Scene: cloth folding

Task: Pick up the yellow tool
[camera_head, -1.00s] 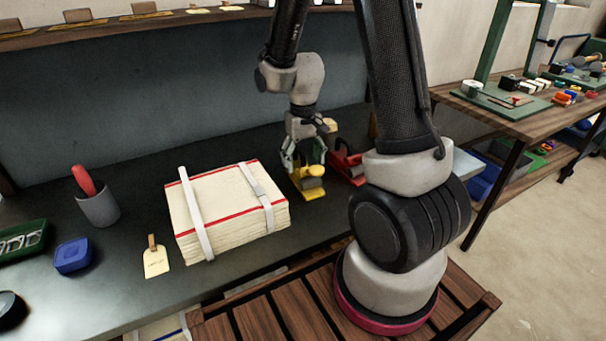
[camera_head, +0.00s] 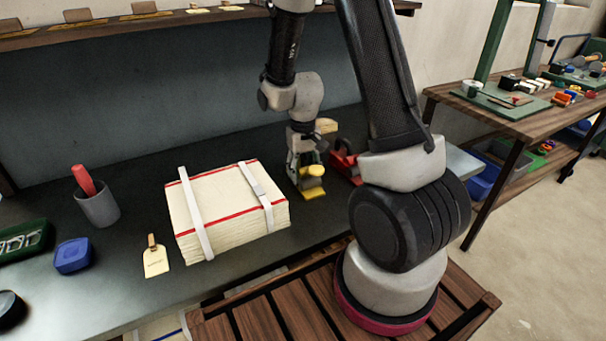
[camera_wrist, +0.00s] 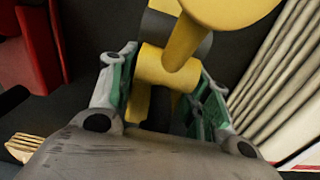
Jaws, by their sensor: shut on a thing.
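The yellow tool (camera_head: 311,193) stands on the dark bench to the right of the folded cloth stack. In the wrist view the yellow tool (camera_wrist: 165,66) shows a yellow rounded top and a grey part, and it sits between the green-lined fingers. My gripper (camera_head: 306,172) is over the tool from above and shut on it; it also shows in the wrist view (camera_wrist: 160,100). The tool's base appears at bench level; I cannot tell whether it touches the bench.
A strapped cloth stack (camera_head: 228,210) lies close left of the tool. A red tool (camera_head: 345,162) stands close behind on the right. A grey cup (camera_head: 97,205), a blue box (camera_head: 73,255) and a tag (camera_head: 155,260) are further left. Bench space in front of the tool is clear.

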